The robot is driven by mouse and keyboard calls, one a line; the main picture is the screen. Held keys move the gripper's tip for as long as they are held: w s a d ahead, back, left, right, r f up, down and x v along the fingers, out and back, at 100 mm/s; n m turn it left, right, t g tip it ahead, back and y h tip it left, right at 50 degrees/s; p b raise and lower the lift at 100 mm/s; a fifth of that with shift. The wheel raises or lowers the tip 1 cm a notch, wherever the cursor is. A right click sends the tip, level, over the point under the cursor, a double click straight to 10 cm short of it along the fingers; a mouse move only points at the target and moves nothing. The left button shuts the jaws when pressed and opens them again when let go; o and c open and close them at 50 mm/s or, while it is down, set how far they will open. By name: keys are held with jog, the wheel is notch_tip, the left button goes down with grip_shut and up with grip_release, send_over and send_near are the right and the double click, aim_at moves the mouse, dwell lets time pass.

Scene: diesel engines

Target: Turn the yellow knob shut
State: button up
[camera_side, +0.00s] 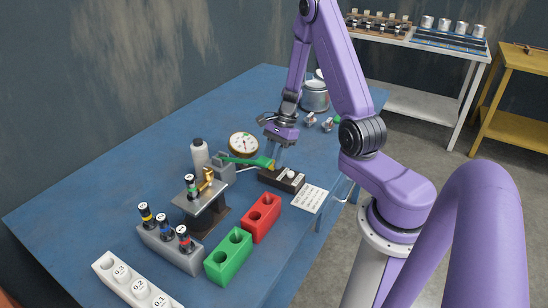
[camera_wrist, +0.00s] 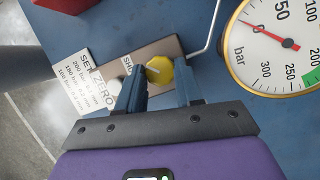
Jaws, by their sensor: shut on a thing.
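The yellow knob (camera_wrist: 159,70) sits on a grey-brown plate in the wrist view, with a light pointer line across it. My gripper (camera_wrist: 161,88) has one dark blue finger on each side of the knob and is shut on it. In the side view my gripper (camera_side: 276,160) points down at the dark valve block (camera_side: 288,183); the yellow knob cannot be made out there. The plate's lettering beside the knob is partly hidden by a finger.
A white knob (camera_side: 291,174) is close by on the block. A round pressure gauge (camera_side: 243,144) and a green lever (camera_side: 245,160) stand next to my gripper. A white label card (camera_side: 310,198) and a red block (camera_side: 261,218) lie in front.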

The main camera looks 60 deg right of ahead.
jog(key=shift+d, duration=0.1)
jog(key=o, duration=1)
jog(key=shift+o, duration=0.2)
jog(key=shift+r, duration=0.1)
jog(key=v, duration=1.7)
jog(key=shift+r, duration=0.15)
